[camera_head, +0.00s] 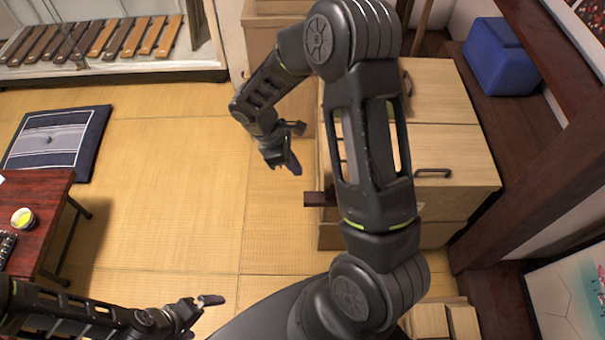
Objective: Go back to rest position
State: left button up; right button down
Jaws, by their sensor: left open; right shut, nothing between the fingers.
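My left gripper (205,308) is at the bottom left, low in the picture, with its arm coming in from the left edge. It is open and holds nothing that I can see. My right gripper (290,161) hangs left of the wooden drawer cabinet (447,150), over the tatami floor (180,220). It is shut and empty. My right arm rises from the bottom middle and bends over to the left at the top, hiding part of the cabinet.
A dark red low table (38,206) with a cup (22,218) stands at the left beside a dark cushion (57,143). A blue box (501,57) sits on dark wood at the upper right. A dark piece juts from the cabinet's left side (316,199). The middle floor is clear.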

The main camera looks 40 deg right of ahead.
jog(key=shift+w+a+r, duration=0.1)
jog(key=shift+a+r, duration=0.05)
jog(key=shift+r, duration=0.3)
jog(key=w+a+f+m+t+y, duration=0.1)
jog(key=a+f+m+t+y, duration=0.15)
jog(key=a, duration=0.55)
jog(key=a+f+m+t+y, duration=0.1)
jog(key=a+f+m+y, duration=0.25)
jog(key=a, duration=0.35)
jog(key=s+a+f+m+p, duration=0.1)
jog(key=s+a+f+m, duration=0.2)
jog(key=s, duration=0.4)
jog(key=s+a+f+m+y+p, duration=0.1)
jog(key=s+a+f+m+p, duration=0.1)
jog(key=s+a, duration=0.4)
jog(key=shift+s+a+f+m+y, duration=0.35)
jog(key=shift+s+m, duration=0.35)
jog(key=shift+s, duration=0.55)
